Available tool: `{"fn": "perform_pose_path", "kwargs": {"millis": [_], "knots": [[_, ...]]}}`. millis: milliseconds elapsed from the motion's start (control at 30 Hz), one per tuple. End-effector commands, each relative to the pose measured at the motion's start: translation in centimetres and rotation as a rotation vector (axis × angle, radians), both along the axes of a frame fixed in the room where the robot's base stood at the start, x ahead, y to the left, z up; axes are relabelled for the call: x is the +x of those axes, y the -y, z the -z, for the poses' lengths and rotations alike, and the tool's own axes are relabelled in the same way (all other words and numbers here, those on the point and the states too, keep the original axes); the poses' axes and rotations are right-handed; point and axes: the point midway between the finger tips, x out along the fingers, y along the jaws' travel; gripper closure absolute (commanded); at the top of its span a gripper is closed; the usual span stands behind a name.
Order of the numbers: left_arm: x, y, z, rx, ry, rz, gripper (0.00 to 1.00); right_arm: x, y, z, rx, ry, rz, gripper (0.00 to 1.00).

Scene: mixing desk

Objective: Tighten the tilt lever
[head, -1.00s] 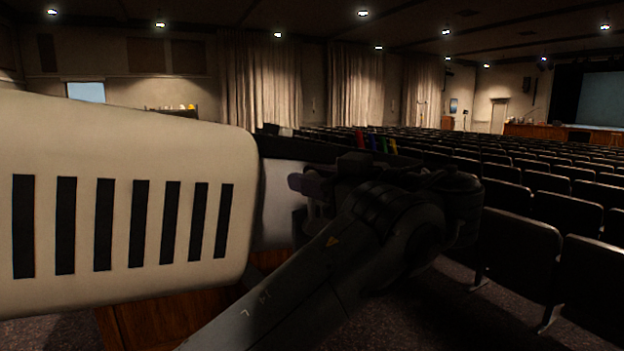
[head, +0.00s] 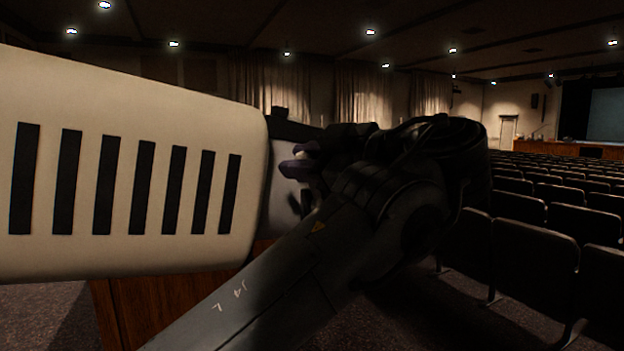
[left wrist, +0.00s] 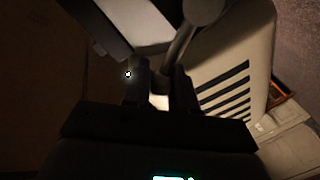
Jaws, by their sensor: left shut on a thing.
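A large cream housing with black vent slots (head: 130,170) fills the left of the head view. It also shows in the left wrist view (left wrist: 235,60). My left gripper (head: 300,160) is beside the right end of the housing, its dark purple fingers around a small pale piece. In the left wrist view my left gripper (left wrist: 160,88) is shut at the lower end of a grey rod, seemingly the tilt lever (left wrist: 183,42). The rod slants up to a round grey hub. The gripped end is mostly hidden between the fingers. My right gripper is not in view.
A wooden cabinet or stand (head: 160,315) is below the housing. Rows of dark seats (head: 535,255) fill the right side. My left forearm crosses the lower middle. Carpeted floor shows at the lower left.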

Motion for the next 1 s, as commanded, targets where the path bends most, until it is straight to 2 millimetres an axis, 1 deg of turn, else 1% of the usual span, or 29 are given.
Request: {"fn": "perform_pose_path", "kwargs": {"millis": [33, 300, 867, 900, 967, 1000], "knots": [[-0.2, -0.2, 0.5, -0.023, 0.02, -0.001, 1.0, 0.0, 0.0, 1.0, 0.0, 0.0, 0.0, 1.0], [-0.6, -0.8, 0.7, -0.11, 0.095, -0.002, 1.0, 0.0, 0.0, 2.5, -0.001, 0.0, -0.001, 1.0], [-0.7, -0.9, 0.6, -0.135, 0.117, -0.002, 1.0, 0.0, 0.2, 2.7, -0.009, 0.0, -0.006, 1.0], [-0.7, -0.9, 0.6, -0.135, 0.117, -0.002, 0.68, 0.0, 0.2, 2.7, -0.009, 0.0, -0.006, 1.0], [-0.7, -0.9, 0.7, -0.135, 0.116, -0.002, 0.58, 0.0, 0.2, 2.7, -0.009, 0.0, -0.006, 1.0], [-0.7, -0.9, 0.7, -0.135, 0.116, -0.002, 0.52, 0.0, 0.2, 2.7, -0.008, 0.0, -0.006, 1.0]]}}
